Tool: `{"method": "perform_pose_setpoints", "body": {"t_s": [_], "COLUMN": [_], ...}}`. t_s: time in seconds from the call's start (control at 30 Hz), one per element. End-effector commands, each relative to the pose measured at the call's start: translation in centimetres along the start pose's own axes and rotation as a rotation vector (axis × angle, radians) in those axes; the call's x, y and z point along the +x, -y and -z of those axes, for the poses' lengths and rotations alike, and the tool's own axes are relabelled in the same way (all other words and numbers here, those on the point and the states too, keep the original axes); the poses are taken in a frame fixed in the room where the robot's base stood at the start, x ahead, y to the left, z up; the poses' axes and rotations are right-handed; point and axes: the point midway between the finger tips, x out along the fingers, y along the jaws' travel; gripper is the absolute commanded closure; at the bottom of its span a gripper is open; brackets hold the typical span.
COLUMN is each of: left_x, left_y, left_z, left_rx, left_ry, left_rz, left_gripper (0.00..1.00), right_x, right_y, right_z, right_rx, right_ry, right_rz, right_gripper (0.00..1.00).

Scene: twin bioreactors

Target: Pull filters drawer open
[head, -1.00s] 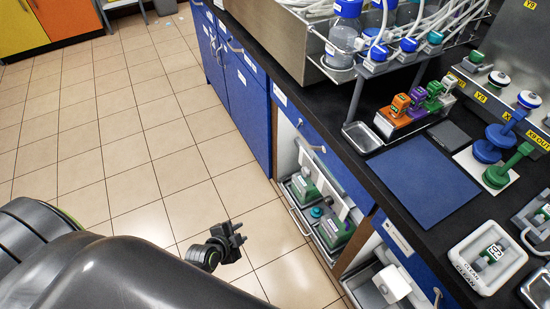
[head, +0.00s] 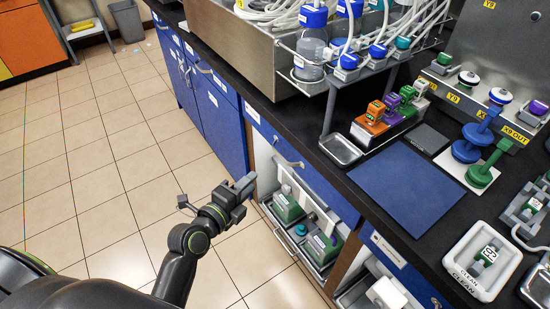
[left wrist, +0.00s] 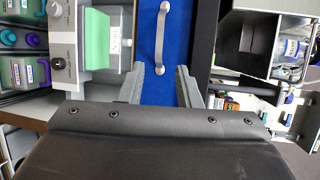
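A blue drawer front (head: 325,185) lies under the black countertop, with a silver bar handle (head: 289,162). Its label is too small to read, so I cannot confirm it is the filters drawer. My left gripper (head: 243,187) is to the left of this drawer front, above the floor and apart from it. In the left wrist view a blue drawer front (left wrist: 163,88) with a silver handle (left wrist: 160,38) shows just beyond the gripper (left wrist: 170,72). The fingers are apart and empty, and the handle lies ahead of the gap. My right gripper is not in view.
Below the drawer, an open compartment holds a low rack (head: 300,242) with green-topped units (head: 288,208). The countertop (head: 345,182) overhangs beside a blue mat (head: 405,187) and a metal tray (head: 340,150). The tiled floor (head: 110,170) at left is clear.

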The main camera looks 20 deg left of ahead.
Motion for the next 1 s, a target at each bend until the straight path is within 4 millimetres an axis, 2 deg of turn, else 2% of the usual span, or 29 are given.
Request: {"method": "perform_pose_setpoints", "body": {"t_s": [0.2,0.6,0.8,1.0], "left_x": [4.2,10.6,12.3,12.7], "left_y": [0.3,0.1,0.0,0.0], "left_z": [0.1,0.0,0.0,0.0], "left_rx": [-0.002,-0.002,-0.002,-0.001], "left_ry": [-0.001,-0.001,-0.001,0.0], "left_rz": [0.001,-0.001,-0.001,-0.001], "left_gripper": [0.69,0.69,0.69,0.69], "right_x": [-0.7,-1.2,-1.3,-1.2], "right_y": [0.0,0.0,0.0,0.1], "right_z": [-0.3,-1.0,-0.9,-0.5], "right_rx": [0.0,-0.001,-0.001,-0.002], "right_ry": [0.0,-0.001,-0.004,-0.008], "right_rz": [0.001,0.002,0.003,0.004], "right_gripper": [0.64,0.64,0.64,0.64]}}
